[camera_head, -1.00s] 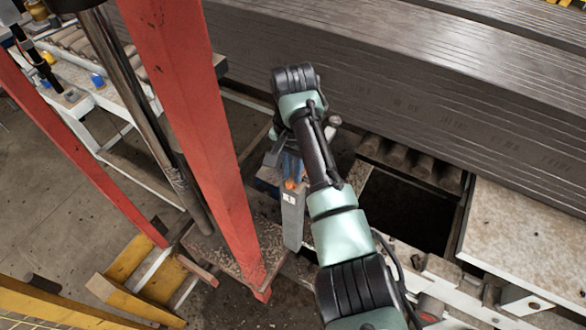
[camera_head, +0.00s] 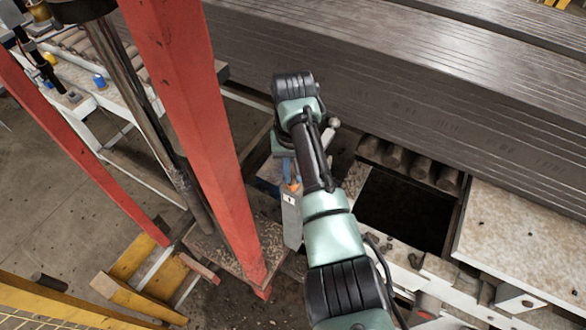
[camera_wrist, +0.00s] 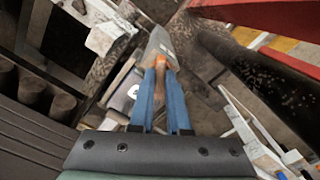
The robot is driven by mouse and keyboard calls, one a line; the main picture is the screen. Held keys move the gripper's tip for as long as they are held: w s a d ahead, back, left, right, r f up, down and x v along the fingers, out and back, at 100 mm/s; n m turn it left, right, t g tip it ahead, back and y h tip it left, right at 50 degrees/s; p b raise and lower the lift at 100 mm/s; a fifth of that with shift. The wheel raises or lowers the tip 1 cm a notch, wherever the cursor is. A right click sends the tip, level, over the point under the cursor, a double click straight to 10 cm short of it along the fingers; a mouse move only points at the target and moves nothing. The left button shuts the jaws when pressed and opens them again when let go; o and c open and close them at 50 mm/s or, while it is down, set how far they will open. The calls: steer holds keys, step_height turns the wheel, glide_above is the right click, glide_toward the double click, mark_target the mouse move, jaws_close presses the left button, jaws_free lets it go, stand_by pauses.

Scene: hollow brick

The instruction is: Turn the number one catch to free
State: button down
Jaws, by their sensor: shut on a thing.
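The number one catch shows as an orange piece (camera_head: 294,187) at the top of a grey post (camera_head: 292,225). A small white label with a dark mark sits on the post, just below the orange. My gripper (camera_head: 291,178) reaches down to it with blue fingers, partly hidden by my arm. In the wrist view, the fingers of my gripper (camera_wrist: 161,72) are shut on the orange catch (camera_wrist: 161,64), with a grey part beyond it. The fingers hide part of the catch, and I cannot tell which setting it is turned to.
A red upright (camera_head: 195,130) stands close to the left of my gripper. A stack of long grey boards (camera_head: 420,90) lies behind on rollers (camera_head: 410,165). A dark opening (camera_head: 400,210) and a pale speckled plate (camera_head: 525,235) are to the right.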

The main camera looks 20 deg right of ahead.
steer(key=n, duration=0.5)
steer(key=shift+n+p, duration=0.3)
steer(key=shift+p, duration=0.1)
steer(key=n, duration=0.5)
steer(key=shift+w, duration=0.1)
steer(key=shift+n, duration=0.4)
steer(key=c, duration=0.9)
jaws_free()
steer(key=shift+r, duration=0.1)
step_height(320, 180, up, 8)
steer(key=shift+f+b, duration=0.1)
steer(key=shift+b, duration=1.1)
step_height(320, 180, up, 5)
steer(key=p, duration=0.5)
